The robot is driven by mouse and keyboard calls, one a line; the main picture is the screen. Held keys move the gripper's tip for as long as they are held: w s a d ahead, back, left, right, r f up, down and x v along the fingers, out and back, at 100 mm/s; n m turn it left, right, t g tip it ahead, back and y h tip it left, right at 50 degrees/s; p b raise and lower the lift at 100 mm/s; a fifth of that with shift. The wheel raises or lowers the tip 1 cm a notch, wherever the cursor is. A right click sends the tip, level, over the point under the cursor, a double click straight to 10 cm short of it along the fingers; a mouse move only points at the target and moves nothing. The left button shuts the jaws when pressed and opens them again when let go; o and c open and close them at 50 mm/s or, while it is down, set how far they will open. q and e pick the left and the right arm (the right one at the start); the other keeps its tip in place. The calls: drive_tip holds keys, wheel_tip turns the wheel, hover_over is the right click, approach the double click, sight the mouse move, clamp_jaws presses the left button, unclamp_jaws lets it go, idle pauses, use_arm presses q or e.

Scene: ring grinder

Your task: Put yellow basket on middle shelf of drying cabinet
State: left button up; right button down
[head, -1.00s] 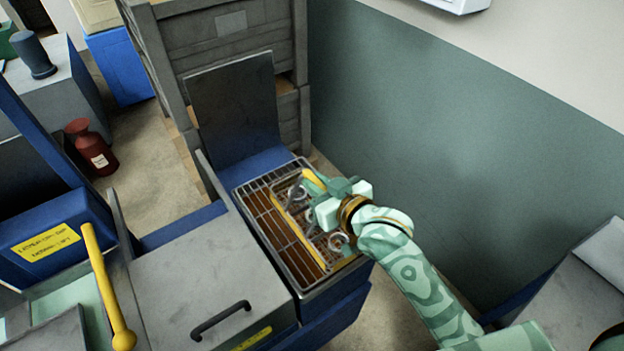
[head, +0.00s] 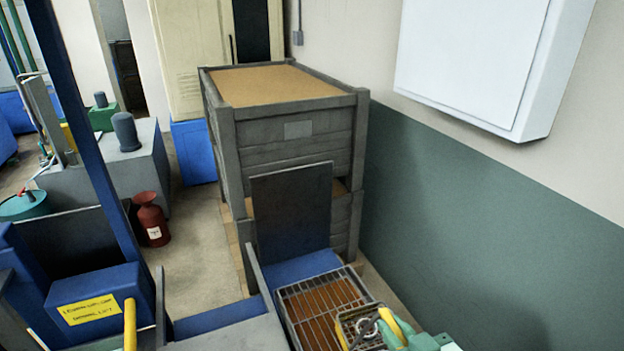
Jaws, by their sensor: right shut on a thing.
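The yellow basket (head: 348,328), a small wire basket with yellow trim and metal rings in it, shows at the bottom of the head view. My right gripper (head: 398,335) is at its right side, shut on it. The picture's lower edge cuts off part of the gripper and basket. The basket is over the right part of a wire rack in a blue-sided tank (head: 318,307); I cannot tell whether it touches the rack. My left gripper is out of view. No middle shelf shows, and I cannot tell whether the cream cabinet (head: 182,65) at the back is the drying cabinet.
A raised dark lid (head: 290,212) stands behind the tank, with stacked grey crates (head: 280,130) beyond. A white wall box (head: 470,60) is at upper right. A red container (head: 151,218) stands on the floor at left. A blue post rises at far left.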

drive_tip(key=w+d+r+m+h+b, duration=0.2)
drive_tip(key=w+d+m+h+b, duration=0.1)
drive_tip(key=w+d+h+b, duration=0.1)
drive_tip(key=shift+w+d+r+t+b, duration=0.2)
drive_tip(key=shift+w+d+t+b, duration=0.15)
drive_tip(key=shift+d+b, duration=0.5)
drive_tip(key=shift+d, duration=0.15)
